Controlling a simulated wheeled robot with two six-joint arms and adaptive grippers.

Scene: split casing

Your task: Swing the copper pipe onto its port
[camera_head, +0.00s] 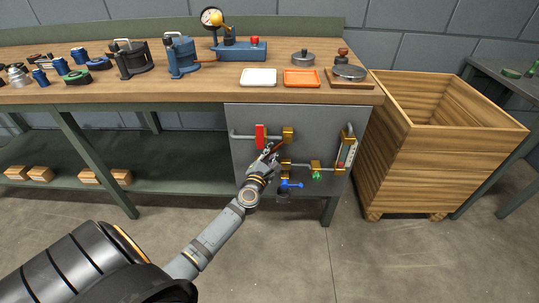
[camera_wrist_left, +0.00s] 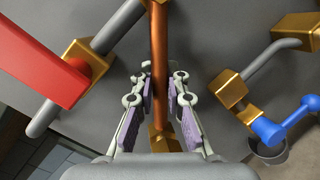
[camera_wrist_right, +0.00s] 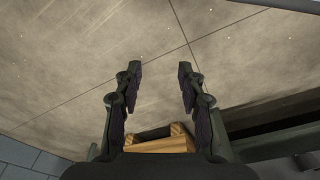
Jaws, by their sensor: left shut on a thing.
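The copper pipe (camera_head: 280,143) is in front of the grey panel under the bench. My left gripper (camera_head: 269,151) is at it, with its fingers on either side of the pipe (camera_wrist_left: 160,50) and shut on it in the left wrist view. The pipe runs from the top of that view down between the pads. A brass fitting (camera_wrist_left: 164,142) shows low between the fingers. In the head view, a brass block (camera_head: 288,133) sits above and another (camera_head: 286,164) below; which is the port is unclear. My right gripper (camera_wrist_right: 157,85) is open and empty over the floor.
A red handle (camera_head: 260,136), a blue valve handle (camera_head: 291,184), a green knob (camera_head: 317,175) and a gauge (camera_head: 347,153) crowd the panel (camera_head: 240,115). A small bucket (camera_wrist_left: 268,150) hangs below the blue handle. A wooden crate (camera_head: 400,130) stands right.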

